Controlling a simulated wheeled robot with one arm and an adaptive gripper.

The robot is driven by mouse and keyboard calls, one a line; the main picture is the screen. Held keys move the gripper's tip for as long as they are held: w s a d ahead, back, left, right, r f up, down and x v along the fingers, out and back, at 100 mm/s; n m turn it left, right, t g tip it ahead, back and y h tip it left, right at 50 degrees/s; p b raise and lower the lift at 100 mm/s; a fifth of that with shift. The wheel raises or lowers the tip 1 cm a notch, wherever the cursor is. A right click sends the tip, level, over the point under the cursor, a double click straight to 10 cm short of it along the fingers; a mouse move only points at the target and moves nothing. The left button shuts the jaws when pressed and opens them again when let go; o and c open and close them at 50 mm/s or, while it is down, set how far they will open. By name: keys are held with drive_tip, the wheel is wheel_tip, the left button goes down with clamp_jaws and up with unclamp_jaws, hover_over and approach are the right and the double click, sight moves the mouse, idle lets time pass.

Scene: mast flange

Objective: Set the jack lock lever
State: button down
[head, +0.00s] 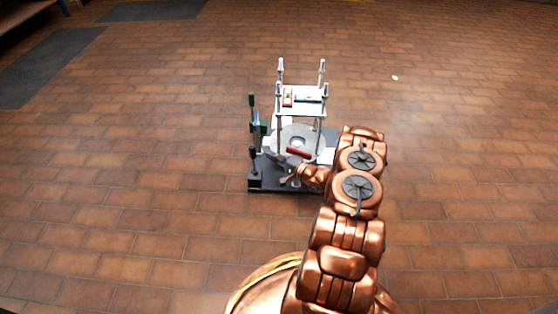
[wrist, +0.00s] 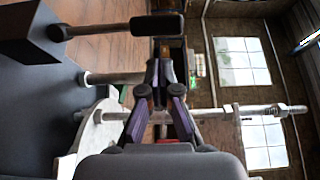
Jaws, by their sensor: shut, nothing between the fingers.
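In the wrist view, which is turned on its side, a lever with a black grip (wrist: 157,25) on a thin metal rod comes out of a dark block (wrist: 30,33). It looks like the jack lock lever, but no label shows. In the head view a black-gripped lever (head: 255,140) stands upright at the left front corner of the dark base (head: 255,184). My gripper (wrist: 158,65) is shut and empty, its tips apart from the black grip and beside it in the picture. In the head view my gripper is low at the rig's front, its fingers hard to make out.
A metal threaded rod (wrist: 265,111) runs behind my fingers in the wrist view. The tiled floor around is clear.

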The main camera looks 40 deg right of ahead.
sight(253, 161)
drive_tip(key=shift+b+x, duration=0.75)
drive_tip(key=shift+x, duration=1.95)
drive_tip(key=shift+a, duration=0.1)
